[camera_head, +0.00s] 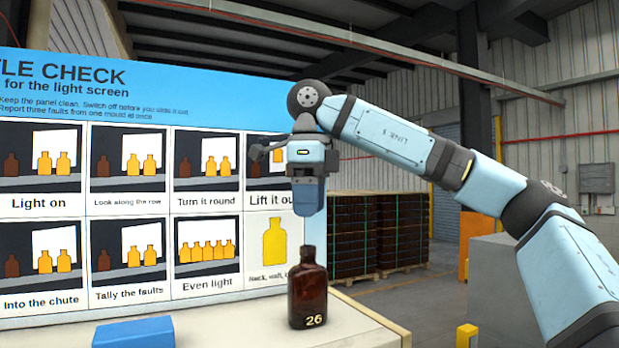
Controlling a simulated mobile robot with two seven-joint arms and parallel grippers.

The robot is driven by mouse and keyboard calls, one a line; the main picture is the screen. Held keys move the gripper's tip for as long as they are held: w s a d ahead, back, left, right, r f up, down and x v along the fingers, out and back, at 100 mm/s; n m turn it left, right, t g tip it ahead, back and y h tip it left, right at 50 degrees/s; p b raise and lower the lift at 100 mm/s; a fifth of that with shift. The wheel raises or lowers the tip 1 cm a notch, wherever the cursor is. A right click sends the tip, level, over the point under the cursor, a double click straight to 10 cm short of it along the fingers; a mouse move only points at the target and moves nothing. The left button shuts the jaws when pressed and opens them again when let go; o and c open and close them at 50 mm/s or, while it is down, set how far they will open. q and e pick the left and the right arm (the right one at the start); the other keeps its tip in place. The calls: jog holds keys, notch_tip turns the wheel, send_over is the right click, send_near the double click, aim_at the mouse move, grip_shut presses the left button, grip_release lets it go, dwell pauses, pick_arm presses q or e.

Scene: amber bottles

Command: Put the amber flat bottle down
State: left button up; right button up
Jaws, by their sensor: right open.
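The amber flat bottle (307,291) is dark brown with a pale number 26 low on its front. It stands upright on the light table top (235,325), near the table's right side. My right gripper (309,212) points down straight above the bottle's neck. It is open, and its fingers end a little above the bottle's mouth in the picture, with nothing seen between them. The gap between the fingers is hard to make out from this side. My left gripper is not in view.
A blue block (134,333) lies at the table's front left. A large bottle-check board (120,100) stands behind the table. Wrapped pallets of dark crates (378,235) stand on the floor beyond. A grey box (497,290) is at the right, beyond the table edge.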

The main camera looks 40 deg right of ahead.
jog(key=shift+r, duration=2.1)
